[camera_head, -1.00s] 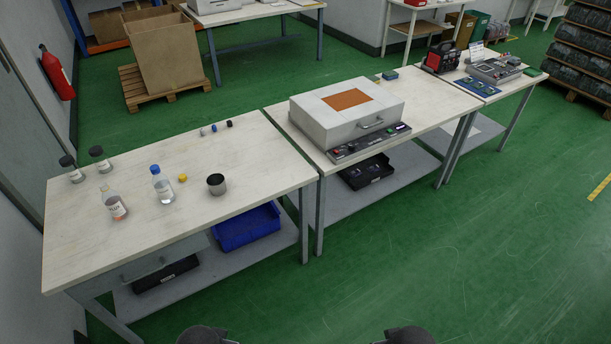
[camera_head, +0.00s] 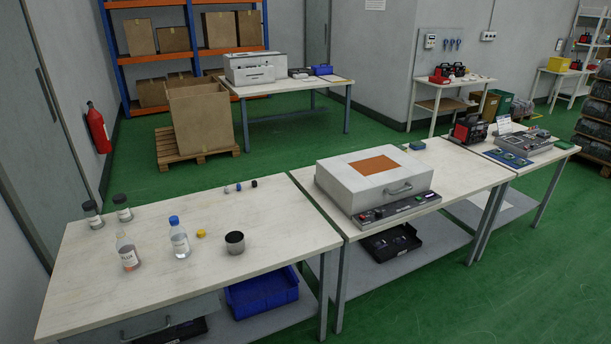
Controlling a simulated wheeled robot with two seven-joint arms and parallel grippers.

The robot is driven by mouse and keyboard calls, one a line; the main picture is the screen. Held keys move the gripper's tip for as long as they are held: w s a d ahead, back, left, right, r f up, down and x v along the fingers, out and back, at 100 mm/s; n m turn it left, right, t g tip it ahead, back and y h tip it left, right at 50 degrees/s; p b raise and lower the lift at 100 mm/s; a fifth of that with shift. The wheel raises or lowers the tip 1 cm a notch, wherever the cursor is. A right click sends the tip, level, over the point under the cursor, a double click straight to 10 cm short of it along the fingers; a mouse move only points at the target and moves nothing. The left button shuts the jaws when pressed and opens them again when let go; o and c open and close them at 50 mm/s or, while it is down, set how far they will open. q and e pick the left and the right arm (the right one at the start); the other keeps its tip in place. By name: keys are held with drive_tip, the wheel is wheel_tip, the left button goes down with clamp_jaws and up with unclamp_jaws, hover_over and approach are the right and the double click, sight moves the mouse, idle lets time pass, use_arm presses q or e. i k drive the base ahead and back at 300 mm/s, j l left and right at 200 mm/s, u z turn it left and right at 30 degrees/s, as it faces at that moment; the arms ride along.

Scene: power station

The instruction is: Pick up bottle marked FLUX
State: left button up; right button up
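Several bottles stand upright on the left workbench (camera_head: 110,285). A clear open-topped bottle (camera_head: 128,254) with orange-brown contents and a white label stands near the front left; its label print is too small to read surely, though it may say FLUX. To its right is a clear bottle with a blue cap (camera_head: 179,238). Two dark-capped bottles, one at the far left (camera_head: 93,215) and one beside it (camera_head: 123,209), stand behind. Neither of my grippers shows in this view.
A small yellow cap (camera_head: 201,234) and a dark metal cup (camera_head: 235,243) stand right of the bottles. Small caps (camera_head: 240,186) lie at the back. A large grey box machine (camera_head: 375,180) fills the middle bench. Green floor lies in front.

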sight(125, 247)
drive_tip(key=u, duration=1.35)
drive_tip(key=i+j+u, duration=0.2)
drive_tip(key=j+u, duration=0.2)
drive_tip(key=i+j+u, duration=0.2)
drive_tip(key=u, duration=0.15)
